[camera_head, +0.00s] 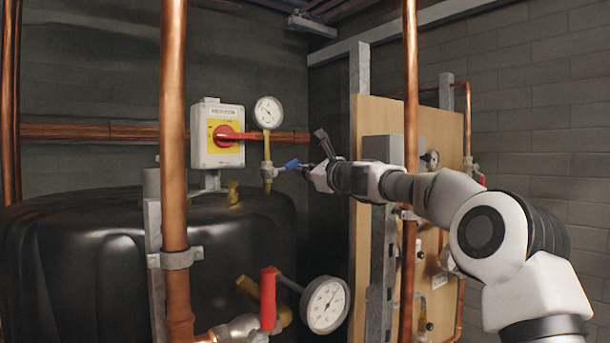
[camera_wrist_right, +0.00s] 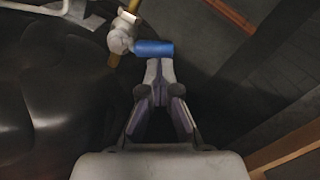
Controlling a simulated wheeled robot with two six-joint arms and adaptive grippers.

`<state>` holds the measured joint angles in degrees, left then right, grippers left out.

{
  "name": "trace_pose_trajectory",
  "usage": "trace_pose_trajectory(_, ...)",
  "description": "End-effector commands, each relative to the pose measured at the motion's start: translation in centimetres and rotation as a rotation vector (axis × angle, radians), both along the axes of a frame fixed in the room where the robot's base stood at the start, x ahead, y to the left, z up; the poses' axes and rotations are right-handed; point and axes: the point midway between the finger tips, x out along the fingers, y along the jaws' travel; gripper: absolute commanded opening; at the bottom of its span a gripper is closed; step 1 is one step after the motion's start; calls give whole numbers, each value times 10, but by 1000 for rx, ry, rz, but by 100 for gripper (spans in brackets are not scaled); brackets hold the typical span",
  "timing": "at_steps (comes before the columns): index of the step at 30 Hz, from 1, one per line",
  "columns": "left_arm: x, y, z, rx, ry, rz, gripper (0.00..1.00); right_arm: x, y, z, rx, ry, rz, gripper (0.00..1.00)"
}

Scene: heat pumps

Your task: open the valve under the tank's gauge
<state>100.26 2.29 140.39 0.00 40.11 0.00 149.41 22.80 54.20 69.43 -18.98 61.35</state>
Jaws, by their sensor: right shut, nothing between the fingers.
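The gauge (camera_head: 268,112) stands on a brass pipe above the black tank (camera_head: 90,250). Under it sits the valve body (camera_head: 267,171) with a blue handle (camera_head: 291,164) that points right, roughly sideways from the pipe. My right gripper (camera_head: 307,168) comes in from the right, its fingertips close to the handle's free end. In the right wrist view the blue handle (camera_wrist_right: 154,48) lies just beyond the closed fingertips (camera_wrist_right: 158,64). The fingers are shut with nothing between them. I cannot tell if they touch the handle. My left gripper is not in view.
A grey-and-yellow switch box (camera_head: 217,135) with a red knob is left of the gauge. A copper pipe (camera_head: 173,120) rises in front of the tank, another (camera_head: 411,90) near my right arm. A red-handled valve (camera_head: 268,298) and a larger gauge (camera_head: 325,304) are low in front.

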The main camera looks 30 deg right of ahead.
Motion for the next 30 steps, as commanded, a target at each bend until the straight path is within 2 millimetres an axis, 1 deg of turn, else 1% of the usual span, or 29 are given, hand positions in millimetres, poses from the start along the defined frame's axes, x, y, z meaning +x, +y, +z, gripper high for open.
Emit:
trace_pose_trajectory(1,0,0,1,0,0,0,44,0,1,4,-44,-6,0,0)
trace_pose_trajectory(18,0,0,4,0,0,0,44,-1,11,28,-584,-46,1,0)
trace_pose_trajectory(30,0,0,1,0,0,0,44,-2,24,38,-919,-71,1,0)
